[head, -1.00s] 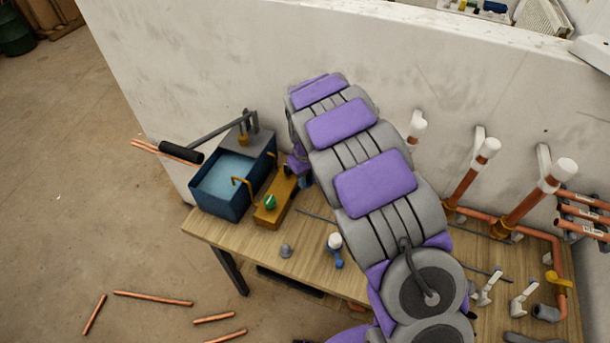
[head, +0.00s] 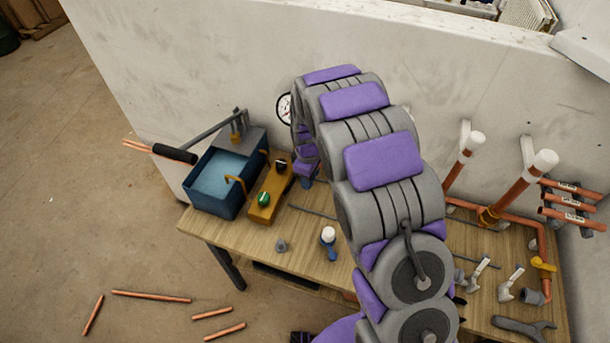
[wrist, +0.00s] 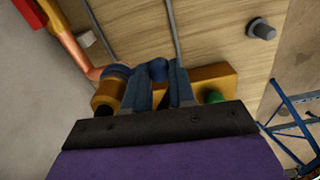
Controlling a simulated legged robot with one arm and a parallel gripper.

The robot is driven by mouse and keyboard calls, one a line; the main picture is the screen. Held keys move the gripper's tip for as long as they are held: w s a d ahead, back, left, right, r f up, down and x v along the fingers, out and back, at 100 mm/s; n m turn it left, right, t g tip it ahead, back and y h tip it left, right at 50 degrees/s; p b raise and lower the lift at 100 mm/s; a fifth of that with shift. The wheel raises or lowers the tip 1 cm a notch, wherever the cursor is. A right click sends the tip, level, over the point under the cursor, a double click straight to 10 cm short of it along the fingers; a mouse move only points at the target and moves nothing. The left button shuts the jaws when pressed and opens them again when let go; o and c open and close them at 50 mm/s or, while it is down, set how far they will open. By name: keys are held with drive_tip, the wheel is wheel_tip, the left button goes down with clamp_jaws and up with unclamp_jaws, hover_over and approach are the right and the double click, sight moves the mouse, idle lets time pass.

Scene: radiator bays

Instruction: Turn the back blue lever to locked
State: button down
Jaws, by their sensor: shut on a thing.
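A blue lever (wrist: 157,70) shows in the wrist view between my fingertips. My gripper (wrist: 161,86) is shut on it. A blue part (wrist: 115,72) sits to its left on a brass valve body (wrist: 107,95) at the end of a copper pipe; my finger hides whether it joins the lever. In the head view my gripper (head: 305,180) is at the back of the bench, just right of a yellow block (head: 264,211) with a green knob (head: 264,199) and a black knob (head: 281,164). My arm hides the valve there, and the lever's angle is unclear.
A blue water tub (head: 218,196) stands left on the wooden bench (head: 235,244). A white wall (head: 230,70) with a gauge (head: 285,108) rises close behind. Copper pipes (head: 510,202) stand at right. A white-topped blue item (head: 328,243) and grey fitting (head: 281,246) lie in front.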

drive_tip(key=shift+d+n+p, duration=0.4)
drive_tip(key=shift+d+n, duration=0.1)
drive_tip(key=shift+n, duration=0.5)
drive_tip(key=shift+w+d+r+n+p, duration=0.1)
drive_tip(key=shift+d+n+p, duration=0.3)
drive_tip(key=shift+n, duration=0.4)
drive_tip(key=shift+d+n, duration=0.2)
drive_tip(key=shift+n, duration=0.1)
drive_tip(key=c, duration=0.9)
unclamp_jaws()
drive_tip(key=shift+d, duration=0.1)
drive_tip(key=shift+c, duration=0.2)
wheel_tip(320, 180, up, 17)
drive_tip(key=p, duration=0.2)
